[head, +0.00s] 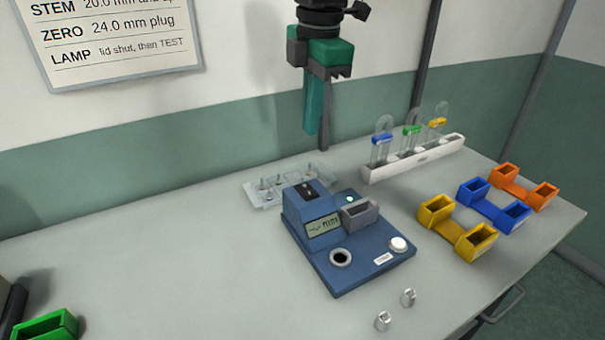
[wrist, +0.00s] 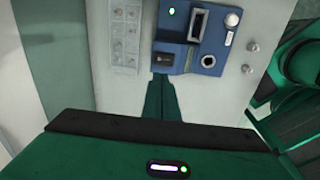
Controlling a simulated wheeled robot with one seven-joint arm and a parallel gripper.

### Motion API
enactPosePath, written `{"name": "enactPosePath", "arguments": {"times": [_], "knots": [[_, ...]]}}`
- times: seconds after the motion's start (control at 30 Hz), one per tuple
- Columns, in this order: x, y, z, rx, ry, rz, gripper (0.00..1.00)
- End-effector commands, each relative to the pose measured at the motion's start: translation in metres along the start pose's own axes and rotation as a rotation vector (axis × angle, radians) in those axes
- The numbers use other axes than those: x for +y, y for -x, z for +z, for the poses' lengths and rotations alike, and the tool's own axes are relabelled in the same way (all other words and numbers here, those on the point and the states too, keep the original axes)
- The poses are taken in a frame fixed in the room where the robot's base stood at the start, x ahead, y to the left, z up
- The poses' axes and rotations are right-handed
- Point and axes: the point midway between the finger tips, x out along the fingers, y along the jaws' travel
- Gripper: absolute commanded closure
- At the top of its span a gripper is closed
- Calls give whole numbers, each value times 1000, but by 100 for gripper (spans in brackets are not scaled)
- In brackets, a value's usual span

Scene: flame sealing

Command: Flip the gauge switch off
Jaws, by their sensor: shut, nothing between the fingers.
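The blue gauge (head: 372,265) stands on the table, with a lit display (head: 323,226) and a lit green lamp (head: 350,199). A black inset (head: 307,190) on top of its raised back-left block looks like the switch; its lever position is too small to tell. My gripper (head: 311,131) is shut and empty, pointing down, above and behind the gauge. In the wrist view, the gripper's joined fingertips (wrist: 160,77) appear just below the black inset (wrist: 164,58), apart from it in height. The green lamp (wrist: 171,11) also shows lit there.
A grey open box part (head: 360,213) and white button (head: 398,244) are on the gauge. A clear tray (head: 262,192) lies behind it. A white rack (head: 412,157) and yellow holder (head: 455,228) stand right. Two metal plugs (head: 383,321) lie in front. The table's left is largely clear.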

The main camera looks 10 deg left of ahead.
Motion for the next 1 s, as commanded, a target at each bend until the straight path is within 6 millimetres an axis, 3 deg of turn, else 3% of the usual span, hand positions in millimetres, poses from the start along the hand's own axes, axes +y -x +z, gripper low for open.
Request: {"name": "enactPosePath", "arguments": {"times": [0.47,0.67,1.0], "knots": [[1,-4,-4,1,18,-1,100],[1,-30,-4,0,17,-3,100],[1,-94,-4,0,17,-3,100]]}}
